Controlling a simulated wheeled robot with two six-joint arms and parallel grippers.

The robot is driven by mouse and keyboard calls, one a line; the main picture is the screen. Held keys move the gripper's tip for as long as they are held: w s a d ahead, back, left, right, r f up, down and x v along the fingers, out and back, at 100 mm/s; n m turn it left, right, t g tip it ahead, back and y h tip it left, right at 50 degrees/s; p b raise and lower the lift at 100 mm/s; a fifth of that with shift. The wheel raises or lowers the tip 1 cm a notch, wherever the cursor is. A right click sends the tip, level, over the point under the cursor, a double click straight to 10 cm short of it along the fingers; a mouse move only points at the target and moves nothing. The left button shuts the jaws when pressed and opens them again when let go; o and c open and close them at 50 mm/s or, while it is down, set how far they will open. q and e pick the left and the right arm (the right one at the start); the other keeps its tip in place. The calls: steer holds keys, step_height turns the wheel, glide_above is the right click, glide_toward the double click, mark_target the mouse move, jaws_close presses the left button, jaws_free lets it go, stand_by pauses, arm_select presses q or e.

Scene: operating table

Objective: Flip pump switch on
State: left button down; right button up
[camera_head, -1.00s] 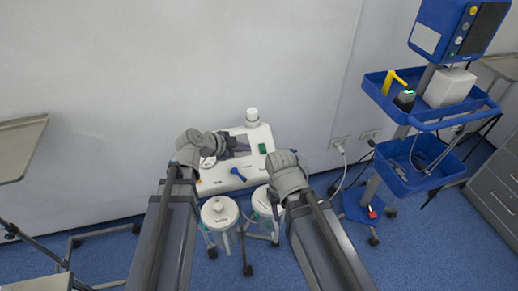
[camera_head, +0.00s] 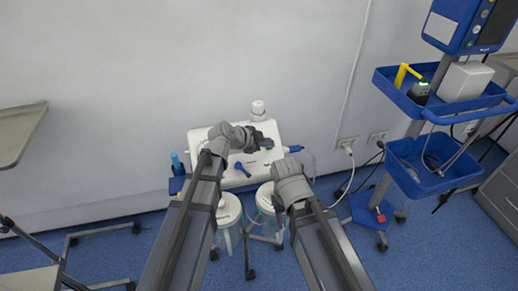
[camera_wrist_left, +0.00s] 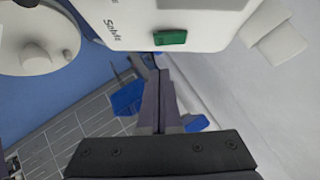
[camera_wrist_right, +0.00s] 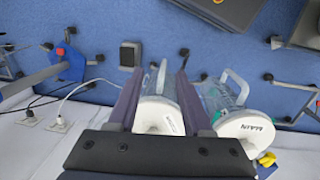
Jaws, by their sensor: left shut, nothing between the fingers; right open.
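The white pump (camera_head: 205,163) stands against the wall, with a blue lever (camera_head: 242,169) on its front. Its green switch (camera_wrist_left: 170,38) shows clearly in the left wrist view, but my left gripper hides it in the head view. My left gripper (camera_head: 268,143) is shut and empty, over the right part of the pump. In the left wrist view its fingertips (camera_wrist_left: 160,75) lie just below the switch in the picture; I cannot tell whether they touch the pump. My right gripper (camera_wrist_right: 158,75) is open, pointing down over a canister lid (camera_wrist_right: 160,116), with nothing held.
Two lidded canisters hang below the pump, one at the left (camera_head: 226,208) and one at the right (camera_head: 265,197). A blue trolley (camera_head: 440,112) stands to the right. Wall sockets (camera_head: 348,143) with cables lie between it and the pump. A grey table (camera_head: 18,135) is at the left.

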arm_select(q)
steer(key=shift+w+a+f+b, duration=0.15)
steer(key=shift+w+f+b, duration=0.15)
steer(key=shift+f, duration=0.2)
steer(key=shift+w+a+f+b, duration=0.1)
steer(key=shift+w+f+b, duration=0.15)
steer(key=shift+f+b, duration=0.25)
steer(key=shift+w+a+f+b, duration=0.15)
steer(key=shift+w+f+b, duration=0.15)
steer(key=shift+f, duration=0.25)
arm_select(e)
steer(key=shift+f, duration=1.55)
arm_select(q)
steer(key=shift+f+b, duration=0.3)
steer(key=shift+b, duration=0.05)
arm_select(e)
steer(key=shift+f, duration=0.3)
arm_select(q)
steer(key=shift+r, duration=0.2)
arm_select(e)
steer(key=shift+r, duration=0.15)
arm_select(q)
steer(key=shift+r+p, duration=0.65)
steer(key=shift+p, duration=0.2)
arm_select(e)
steer(key=shift+r, duration=0.65)
steer(key=shift+r, duration=0.1)
